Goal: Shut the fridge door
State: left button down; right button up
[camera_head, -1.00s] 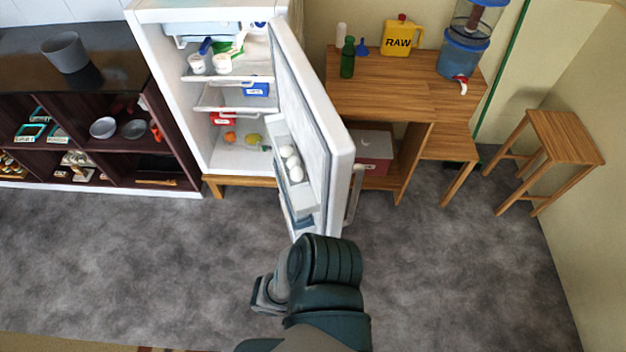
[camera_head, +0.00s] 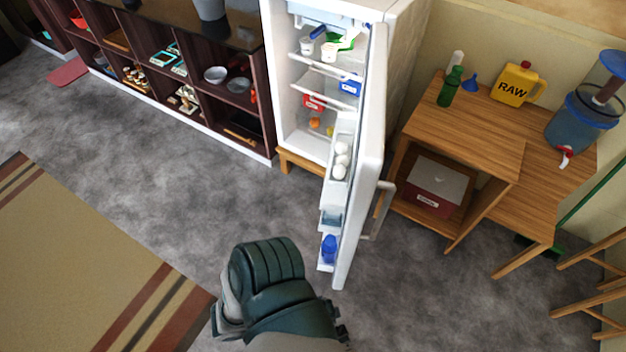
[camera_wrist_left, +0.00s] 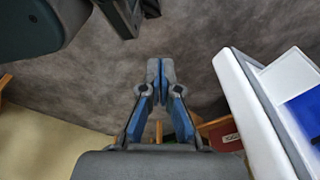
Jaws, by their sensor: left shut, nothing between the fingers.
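The white fridge (camera_head: 277,100) stands open at the upper middle of the head view. Its door (camera_head: 365,180) swings out toward me, with its inner shelves facing left and a handle (camera_head: 378,212) on its outer side. A dark green arm link of mine is in front of the door's lower end, to its left. No fingers show clearly there. In the left wrist view my left gripper (camera_wrist_left: 160,72) is shut and empty. The white door edge (camera_wrist_left: 250,105) and a blue item in the door are to its right, apart from the fingers.
Eggs (camera_head: 341,160) and a blue bottle (camera_head: 329,248) sit in the door shelves. A wooden table (camera_head: 470,125) with a box beneath stands right of the door. A dark shelf unit (camera_head: 190,85) is on the left. Grey floor is clear in front; a rug (camera_head: 80,270) lies at left.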

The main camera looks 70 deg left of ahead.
aim_at(369, 127)
jog(key=i+u, duration=0.15)
jog(key=u, duration=0.3)
jog(key=i+u, duration=0.2)
jog(key=u, duration=0.3)
jog(key=i+l+u, duration=0.1)
jog(key=u, duration=0.35)
jog(key=i+l+u, duration=0.15)
jog(key=u, duration=0.3)
jog(key=l+u, duration=0.3)
jog(key=u, duration=0.2)
jog(key=i+l, duration=0.05)
